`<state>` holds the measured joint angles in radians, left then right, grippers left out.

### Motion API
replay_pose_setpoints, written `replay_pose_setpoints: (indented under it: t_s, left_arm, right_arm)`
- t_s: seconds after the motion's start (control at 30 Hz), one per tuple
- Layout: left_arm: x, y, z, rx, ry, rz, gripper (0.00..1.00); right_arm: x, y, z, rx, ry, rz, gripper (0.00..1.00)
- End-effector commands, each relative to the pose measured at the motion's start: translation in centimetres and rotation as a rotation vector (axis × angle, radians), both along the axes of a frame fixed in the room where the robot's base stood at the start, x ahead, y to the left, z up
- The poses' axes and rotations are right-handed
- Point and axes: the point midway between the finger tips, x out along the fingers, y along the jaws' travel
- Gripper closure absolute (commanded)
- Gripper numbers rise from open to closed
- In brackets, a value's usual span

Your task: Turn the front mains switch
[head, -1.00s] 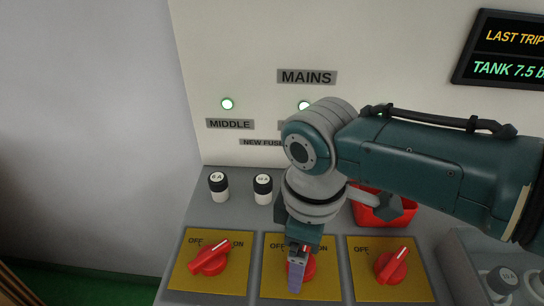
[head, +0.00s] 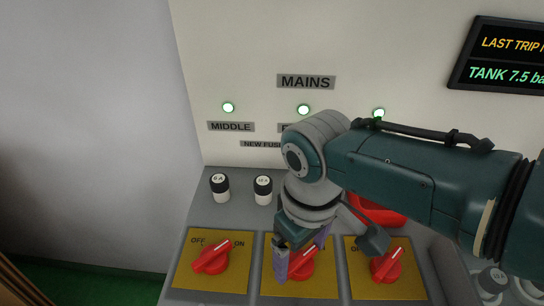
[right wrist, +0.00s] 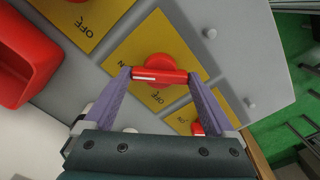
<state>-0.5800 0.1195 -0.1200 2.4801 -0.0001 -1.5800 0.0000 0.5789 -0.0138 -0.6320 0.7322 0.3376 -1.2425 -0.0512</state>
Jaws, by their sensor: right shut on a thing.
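Three red rotary switches sit on yellow plates marked OFF and ON, side by side on the grey sloping panel. My right gripper (head: 300,256) is at the middle switch (head: 304,266), below a lamp whose label is mostly hidden by my arm and seems to begin with F. In the right wrist view, my right gripper's purple fingers (right wrist: 159,75) are at the two ends of this switch's red bar handle (right wrist: 160,62), shut on it. The left switch (head: 211,258) and right switch (head: 387,265) both point up and right. My left gripper is not in view.
Two fuses, one (head: 220,188) and another (head: 263,190), stand behind the switches. A red bin (head: 381,212) is behind the right switch, partly hidden by my arm. The MAINS sign (head: 306,82) and lit lamps (head: 303,110) are on the wall. A display (head: 507,60) is upper right.

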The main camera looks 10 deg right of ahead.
Motion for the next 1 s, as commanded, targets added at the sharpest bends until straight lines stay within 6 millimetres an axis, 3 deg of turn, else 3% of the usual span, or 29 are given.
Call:
replay_pose_setpoints:
  t_s: [0.33, 0.37, 0.43, 0.73, 1.0]
  left_arm:
    - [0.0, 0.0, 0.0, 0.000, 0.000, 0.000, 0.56]
    - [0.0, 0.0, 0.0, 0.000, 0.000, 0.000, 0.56]
    - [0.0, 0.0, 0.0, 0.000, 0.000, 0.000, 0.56]
    - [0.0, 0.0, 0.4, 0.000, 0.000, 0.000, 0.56]
    - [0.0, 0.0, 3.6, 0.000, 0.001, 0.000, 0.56]
  right_arm:
    - [0.1, 0.1, 0.1, 0.004, 0.000, -0.006, 0.66]
    - [0.1, 0.1, 0.1, 0.004, 0.000, -0.006, 0.08]
    - [0.1, 0.1, 0.1, 0.004, 0.000, -0.006, 0.00]
    - [0.1, 0.1, 0.6, 0.002, -0.001, -0.004, 0.00]
    - [0.1, 0.1, 5.7, 0.003, -0.003, -0.004, 0.00]
